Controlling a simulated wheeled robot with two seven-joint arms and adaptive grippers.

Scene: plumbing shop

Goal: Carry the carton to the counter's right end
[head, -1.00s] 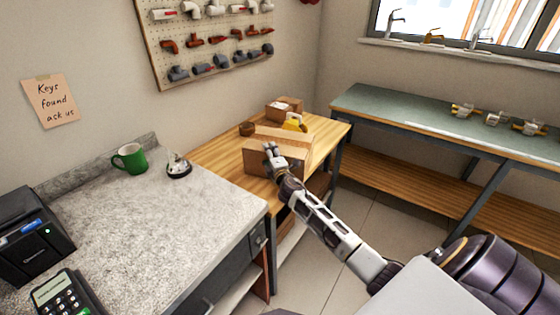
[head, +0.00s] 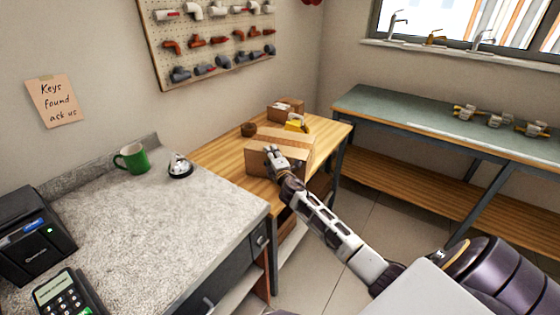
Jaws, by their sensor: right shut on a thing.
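The carton (head: 290,144), a brown cardboard box with a paler tape strip, is at the front of the wooden bench in the head view. My right gripper (head: 273,153) is at its near left side, shut on it. The arm hides part of the carton's near face, and I cannot tell whether its base touches the bench. The counter (head: 150,232), with a speckled grey top, stands at the left and front, its right end beside the wooden bench. My left gripper is not in view.
On the counter are a green mug (head: 133,159), a bell (head: 180,166), a card terminal (head: 64,296) and a black printer (head: 32,235). The wooden bench (head: 222,152) holds a smaller box (head: 286,107), a yellow item (head: 297,122) and a brown roll (head: 249,129). The counter's middle is clear.

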